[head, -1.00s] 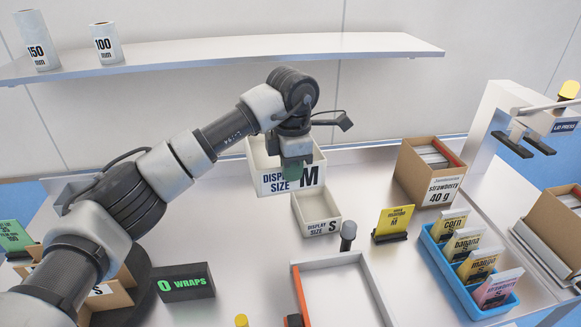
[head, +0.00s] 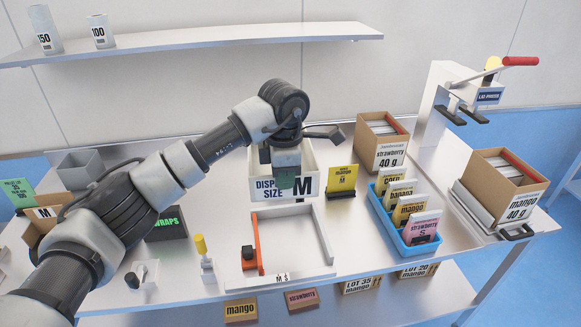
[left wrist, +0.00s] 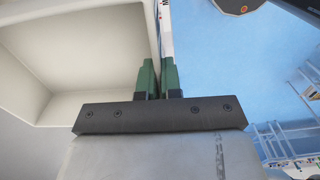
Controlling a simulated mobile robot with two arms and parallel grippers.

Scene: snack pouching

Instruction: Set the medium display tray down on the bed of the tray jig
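The medium display tray (head: 259,189), white with "DISPLAY SIZE M" on its front, hangs upright just behind the tray jig in the head view. My left gripper (head: 286,180) is shut on its front wall. In the left wrist view the green fingertips (left wrist: 158,78) clasp that wall, with the tray's pale inside (left wrist: 80,60) at left. The tray jig (head: 300,240) has a pale flat bed, low white walls and an orange bar at left; its bed is empty. The gap between tray and jig is hard to judge. My right gripper is not in view.
A blue bin (head: 405,238) of snack pouches stands right of the jig. A yellow card (head: 342,181) stands behind it. A yellow-topped post (head: 204,256) and the dark wraps box (head: 166,226) are at left. Strawberry (head: 382,142) and mango (head: 500,190) cartons stand at right.

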